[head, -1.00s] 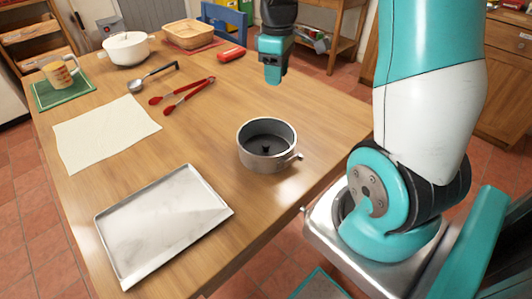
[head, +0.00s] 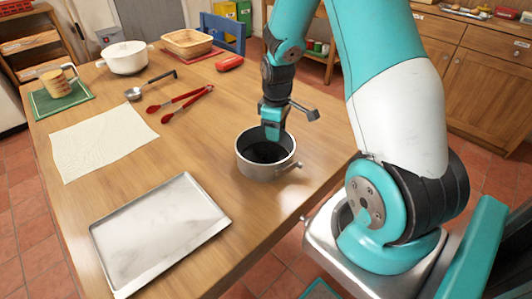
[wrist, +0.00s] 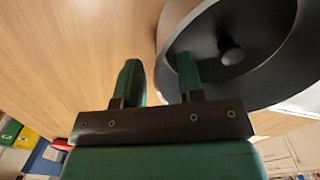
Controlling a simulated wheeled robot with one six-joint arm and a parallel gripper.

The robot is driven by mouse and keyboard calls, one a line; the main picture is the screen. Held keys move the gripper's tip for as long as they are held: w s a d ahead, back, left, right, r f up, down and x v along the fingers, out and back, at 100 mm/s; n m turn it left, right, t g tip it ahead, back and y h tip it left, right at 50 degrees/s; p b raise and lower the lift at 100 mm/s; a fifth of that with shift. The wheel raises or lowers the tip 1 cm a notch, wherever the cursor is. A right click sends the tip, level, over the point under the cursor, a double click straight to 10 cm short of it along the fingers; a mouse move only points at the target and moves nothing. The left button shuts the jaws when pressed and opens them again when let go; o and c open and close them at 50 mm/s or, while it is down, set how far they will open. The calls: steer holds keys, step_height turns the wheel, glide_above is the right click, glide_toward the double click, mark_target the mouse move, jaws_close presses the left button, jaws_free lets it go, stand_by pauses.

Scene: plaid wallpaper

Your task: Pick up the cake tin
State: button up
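The cake tin (head: 262,171) is a round grey metal tin with a dark inside and a small clasp on its right side. It stands upright on the wooden table. My gripper (head: 271,136) points down at the tin's far rim in the head view. In the wrist view my gripper (wrist: 159,64) is open, with one finger over the inside of the cake tin (wrist: 262,88) and the other outside it. The tin's wall lies between the fingers. I cannot tell whether either finger touches it.
A metal baking tray (head: 160,232) lies in front of the tin to the left. A cream cloth (head: 100,142), red tongs (head: 180,99) and a ladle (head: 150,86) lie farther left. A white pot (head: 125,58), a basket (head: 188,43) and a measuring cup (head: 58,82) stand behind.

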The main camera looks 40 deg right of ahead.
steer(key=shift+f, duration=0.8)
jaws_close()
steer(key=shift+r, duration=0.1)
